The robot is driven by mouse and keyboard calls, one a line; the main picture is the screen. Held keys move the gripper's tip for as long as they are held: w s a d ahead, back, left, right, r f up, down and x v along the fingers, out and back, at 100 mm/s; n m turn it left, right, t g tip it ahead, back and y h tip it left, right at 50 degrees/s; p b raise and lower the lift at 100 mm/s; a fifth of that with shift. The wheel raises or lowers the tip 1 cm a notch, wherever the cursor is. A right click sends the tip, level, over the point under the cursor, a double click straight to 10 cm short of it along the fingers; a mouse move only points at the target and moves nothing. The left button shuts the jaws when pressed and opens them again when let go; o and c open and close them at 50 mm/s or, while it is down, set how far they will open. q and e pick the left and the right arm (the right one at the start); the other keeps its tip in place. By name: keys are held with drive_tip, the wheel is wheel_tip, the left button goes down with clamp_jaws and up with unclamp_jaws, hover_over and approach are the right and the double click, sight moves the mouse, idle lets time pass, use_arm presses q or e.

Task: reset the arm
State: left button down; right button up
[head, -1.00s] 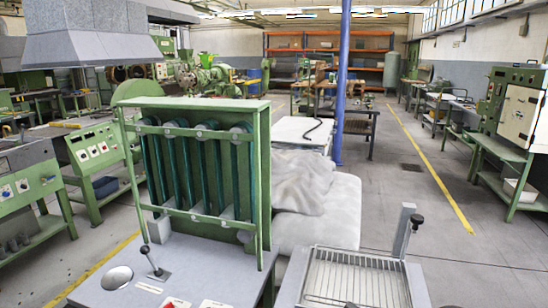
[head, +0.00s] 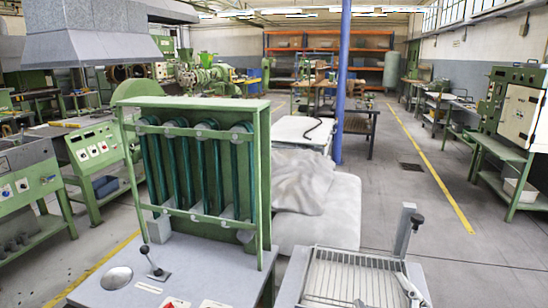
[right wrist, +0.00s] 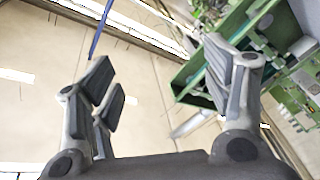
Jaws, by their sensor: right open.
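My right gripper (right wrist: 160,78) is open in the right wrist view, its grey fingers wide apart with nothing between them. In the head view a small grey shape (head: 409,287) shows at the right edge of the wire-rack tray; it looks like part of my right gripper, but I cannot be sure. My left gripper is not in view. The arm itself is mostly out of sight.
A green frame machine (head: 262,160) with dark green tubes stands close at the centre left, with a lever (head: 152,262) in front. The wire-rack tray (head: 350,277) is at the bottom right. A blue post (head: 341,80) stands behind. Open floor (head: 405,205) lies to the right.

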drive_tip(key=s+d+f+m+g+h, duration=0.1)
drive_tip(key=s+f+m+g, duration=0.15)
drive_tip(key=f, duration=0.25)
drive_tip(key=s+d+f+m+g+h, duration=0.1)
drive_tip(key=d+f+m+g, duration=0.15)
drive_tip(key=f, duration=0.35)
drive_tip(key=s+a+f+m+g+y, duration=0.1)
drive_tip(key=s+a+f+g, duration=0.1)
drive_tip(key=s+f+g, duration=0.45)
drive_tip(key=s+a+f+m+g+y, duration=0.15)
drive_tip(key=s+f+g, duration=0.25)
drive_tip(key=s+f, duration=0.6)
drive_tip(key=s+f+g, duration=0.1)
drive_tip(key=s+f, duration=0.2)
drive_tip(key=f, duration=2.2)
drive_tip(key=s+d+f+g, duration=0.1)
drive_tip(key=s+d+f, duration=0.2)
drive_tip(key=s+f, duration=1.2)
drive_tip(key=shift+s+f+n+h, duration=0.35)
drive_tip(key=shift+s+h, duration=0.1)
drive_tip(key=shift+s, duration=0.55)
